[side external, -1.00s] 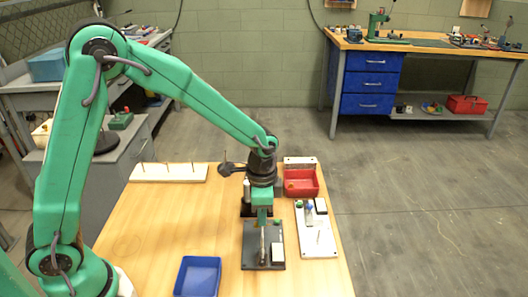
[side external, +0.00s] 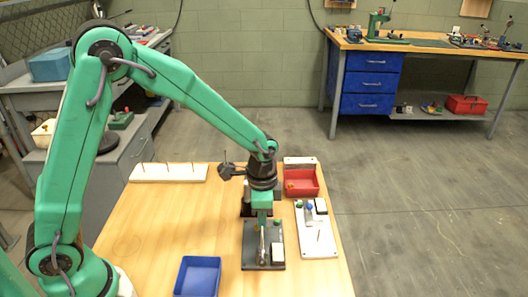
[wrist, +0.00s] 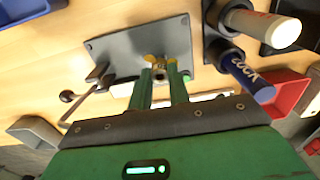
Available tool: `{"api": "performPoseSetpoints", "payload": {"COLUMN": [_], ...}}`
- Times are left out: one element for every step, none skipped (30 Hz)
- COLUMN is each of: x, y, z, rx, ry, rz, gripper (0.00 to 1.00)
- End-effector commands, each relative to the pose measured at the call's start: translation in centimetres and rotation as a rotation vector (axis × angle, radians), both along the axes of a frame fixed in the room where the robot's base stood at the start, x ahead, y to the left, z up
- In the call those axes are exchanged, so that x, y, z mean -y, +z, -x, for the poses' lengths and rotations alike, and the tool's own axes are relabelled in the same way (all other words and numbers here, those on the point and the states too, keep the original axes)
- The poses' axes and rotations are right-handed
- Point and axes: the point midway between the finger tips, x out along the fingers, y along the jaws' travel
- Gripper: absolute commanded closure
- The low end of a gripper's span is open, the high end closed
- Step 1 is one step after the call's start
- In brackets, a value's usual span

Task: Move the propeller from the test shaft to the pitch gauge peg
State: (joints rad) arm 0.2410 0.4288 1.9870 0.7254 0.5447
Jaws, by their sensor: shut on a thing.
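My gripper (wrist: 160,78) points down over a dark grey plate (wrist: 118,48), and its two green fingers are closed on a small brass-yellow propeller (wrist: 152,58). A round grey end shows at the propeller's middle; I cannot tell whether it is still around a shaft. In the side view my gripper (side external: 262,252) is low over the same plate (side external: 250,258), and the propeller is too small to make out clearly. A white board (side external: 320,247) with a thin upright peg (side external: 318,236) stands to the right; I cannot confirm that it is the pitch gauge.
A red bin (side external: 301,190) stands behind the white board, and a blue tray (side external: 198,278) at the front left. A long white board (side external: 168,177) with several pegs lies at the back left. A blue cylinder (wrist: 247,77) stands near my gripper.

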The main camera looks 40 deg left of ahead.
Motion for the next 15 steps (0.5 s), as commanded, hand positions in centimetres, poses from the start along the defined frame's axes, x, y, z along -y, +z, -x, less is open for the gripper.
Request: {"api": "performPoseSetpoints", "payload": {"x": [0.0,0.0,0.0,0.0,0.0,-0.01,-0.01,-0.01,-0.01,-0.01,-0.01,-0.01,-0.01,-0.01,0.0], "y": [-0.12,-0.18,-0.27,-0.34,-0.41,-0.49,-0.56,-0.62,-0.7,-0.76,-0.82,-0.9,-0.96,-1.01,-1.08], "z": [0.01,0.01,0.01,0.01,0.01,0.02,0.02,0.02,0.02,0.04,0.04,0.04,0.03,0.03,0.03], "rx": [0.0,0.0,-0.001,-0.001,-0.001,-0.001,-0.001,-0.001,-0.001,-0.001,-0.001,-0.001,-0.001,-0.001,-0.001], "ry": [0.0,0.0,0.0,0.0,0.0,0.0,0.0,0.0,0.0,0.0,0.0,0.0,0.0,0.0,0.0], "rz": [0.0,0.0,-0.001,-0.001,-0.001,-0.001,0.0,0.0,0.0,0.0,0.0,0.0,0.0,0.0,0.0], "gripper": [1.0,1.0,1.0,1.0,1.0,1.0,1.0,1.0,1.0,1.0,1.0,1.0,1.0,1.0,1.0]}}
